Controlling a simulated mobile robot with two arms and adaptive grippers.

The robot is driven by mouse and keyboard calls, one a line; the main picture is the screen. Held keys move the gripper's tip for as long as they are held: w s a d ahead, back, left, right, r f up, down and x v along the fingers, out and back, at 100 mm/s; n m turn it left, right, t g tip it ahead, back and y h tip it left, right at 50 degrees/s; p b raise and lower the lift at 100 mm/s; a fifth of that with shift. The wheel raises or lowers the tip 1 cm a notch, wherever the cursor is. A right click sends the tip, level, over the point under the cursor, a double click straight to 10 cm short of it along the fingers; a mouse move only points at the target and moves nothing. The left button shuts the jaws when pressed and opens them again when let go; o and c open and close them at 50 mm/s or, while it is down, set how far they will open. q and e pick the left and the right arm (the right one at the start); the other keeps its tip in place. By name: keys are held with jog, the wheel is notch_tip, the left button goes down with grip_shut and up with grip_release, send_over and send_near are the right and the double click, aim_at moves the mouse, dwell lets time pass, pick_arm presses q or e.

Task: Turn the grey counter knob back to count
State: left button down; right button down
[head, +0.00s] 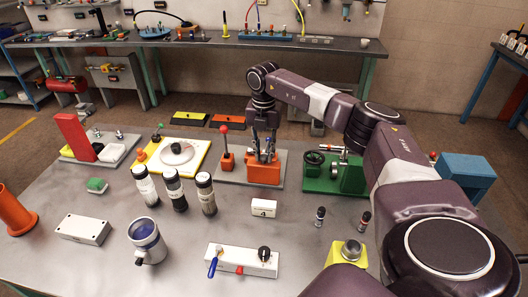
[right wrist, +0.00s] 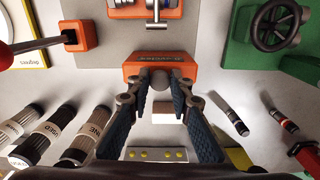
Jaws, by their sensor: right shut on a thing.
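The orange counter block (head: 263,173) stands on a grey plate in the middle of the table. In the right wrist view the orange block (right wrist: 133,70) has lettering on its top, too small to read surely. The grey counter knob (right wrist: 160,78) sticks out of the block's near side. My right gripper (head: 264,154) comes down from above at the block. In the right wrist view its fingers (right wrist: 160,88) are on both sides of the knob, shut on it. The head view does not show the knob clearly behind the fingers. My left gripper is not in view.
A red-knobbed lever on an orange base (head: 225,158) stands just left of the block. A green unit with a handwheel (head: 335,175) stands to the right. Several bottles (head: 174,190) stand front left. A small white block (head: 264,208) lies in front.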

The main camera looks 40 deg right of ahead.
aim_at(264, 156)
jog(key=n, duration=0.4)
jog(key=shift+n, duration=0.3)
jog(key=n, duration=0.3)
jog(key=shift+n, duration=0.4)
jog(key=n, duration=0.3)
jog(key=shift+n, duration=2)
jog(key=c, duration=1.7)
grip_release()
jog(key=shift+a, duration=0.1)
jog(key=shift+c, duration=0.2)
notch_tip(264, 156, up, 12)
